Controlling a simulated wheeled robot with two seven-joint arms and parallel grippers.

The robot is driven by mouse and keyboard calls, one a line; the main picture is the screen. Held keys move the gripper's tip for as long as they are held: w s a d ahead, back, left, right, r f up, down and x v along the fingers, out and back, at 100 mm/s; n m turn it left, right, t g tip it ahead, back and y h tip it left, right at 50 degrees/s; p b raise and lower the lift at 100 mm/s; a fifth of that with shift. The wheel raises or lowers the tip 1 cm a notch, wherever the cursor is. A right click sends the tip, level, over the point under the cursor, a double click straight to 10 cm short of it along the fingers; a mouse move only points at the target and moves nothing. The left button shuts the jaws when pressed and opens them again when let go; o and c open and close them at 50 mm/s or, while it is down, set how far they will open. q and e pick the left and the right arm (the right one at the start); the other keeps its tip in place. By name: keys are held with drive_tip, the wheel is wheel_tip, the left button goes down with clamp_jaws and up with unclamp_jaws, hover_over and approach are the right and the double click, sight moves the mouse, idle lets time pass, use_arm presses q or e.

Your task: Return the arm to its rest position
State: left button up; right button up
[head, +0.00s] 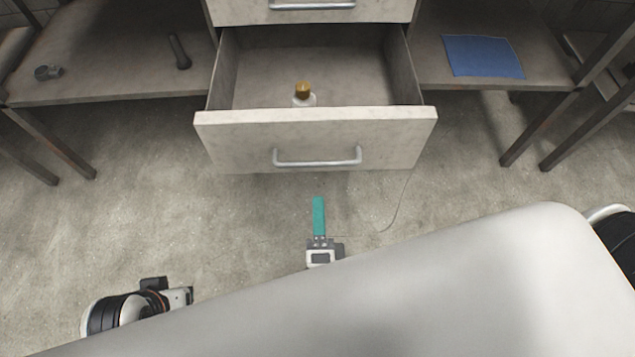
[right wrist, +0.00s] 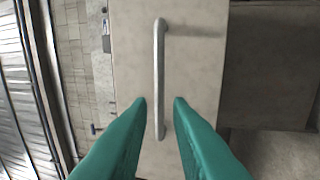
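My right gripper (head: 319,205) shows at the lower middle of the head view, where only one teal finger is seen, in front of the open drawer (head: 225,140). In the right wrist view, its two teal fingers (right wrist: 159,100) are apart with nothing held. A metal bar handle (right wrist: 159,60) appears between the fingertips in that view, on a pale panel beyond them. In the head view, the drawer's handle (head: 317,162) lies clear of the fingertip. I make out no left gripper fingers; a black and white part of mine shows at the lower left.
A white bottle with a gold cap (head: 302,92) stands inside the open drawer. A closed drawer (head: 240,8) is above. The left shelf holds a dark cylinder (head: 179,51) and small grey rings (head: 48,72). A blue mat (head: 483,56) lies on the right shelf.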

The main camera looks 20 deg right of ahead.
drive_tip(key=shift+v, duration=0.95)
